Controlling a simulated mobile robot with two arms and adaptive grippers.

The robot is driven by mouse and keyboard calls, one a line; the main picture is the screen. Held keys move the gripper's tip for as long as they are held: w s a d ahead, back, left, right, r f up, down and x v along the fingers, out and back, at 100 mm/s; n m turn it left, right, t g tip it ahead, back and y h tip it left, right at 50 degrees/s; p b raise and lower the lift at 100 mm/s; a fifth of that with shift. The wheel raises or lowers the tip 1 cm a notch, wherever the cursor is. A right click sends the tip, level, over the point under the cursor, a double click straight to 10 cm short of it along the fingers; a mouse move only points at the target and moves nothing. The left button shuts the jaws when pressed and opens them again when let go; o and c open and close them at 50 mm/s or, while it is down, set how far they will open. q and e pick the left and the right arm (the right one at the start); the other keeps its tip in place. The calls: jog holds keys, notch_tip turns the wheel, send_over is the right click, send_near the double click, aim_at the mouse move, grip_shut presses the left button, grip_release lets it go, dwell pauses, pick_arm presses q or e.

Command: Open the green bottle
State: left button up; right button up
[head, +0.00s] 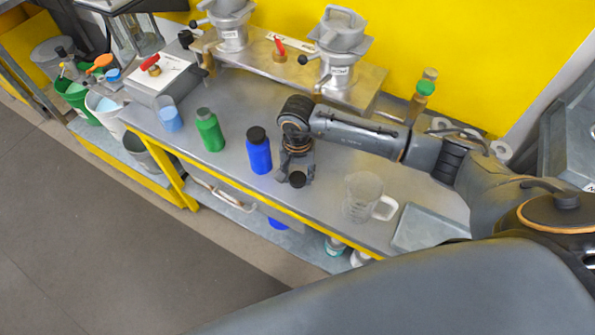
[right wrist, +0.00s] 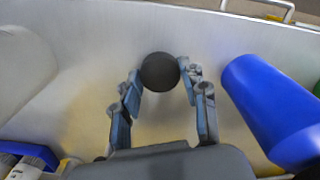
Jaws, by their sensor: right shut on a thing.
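The green bottle (head: 210,133) stands upright on the grey bench, left of the blue bottle. Its neck shows green, with no black cap on it. My right gripper (head: 296,180) is to the right of the blue bottle, pointing down above the bench. It is shut on a round black cap (right wrist: 160,71), which sits between its fingertips in the right wrist view. The cap also shows in the head view (head: 298,179). A sliver of green shows at the right edge of the wrist view. My left gripper is not in view.
A blue bottle (head: 258,152) with a black cap stands close beside my right gripper. A clear jug (head: 361,196) and a grey tray (head: 428,227) are to the right. A small beaker with blue liquid (head: 169,117) is left of the green bottle. Metal machines stand behind.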

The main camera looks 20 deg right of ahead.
aim_at(297, 177)
jog(key=shift+f, duration=0.2)
jog(key=shift+f, duration=0.1)
jog(key=o, duration=0.9)
jog(key=shift+c, duration=0.2)
jog(key=o, duration=0.4)
jog(key=shift+r, duration=0.2)
jog(key=shift+r+b, duration=1.5)
jog(key=shift+r, duration=4.4)
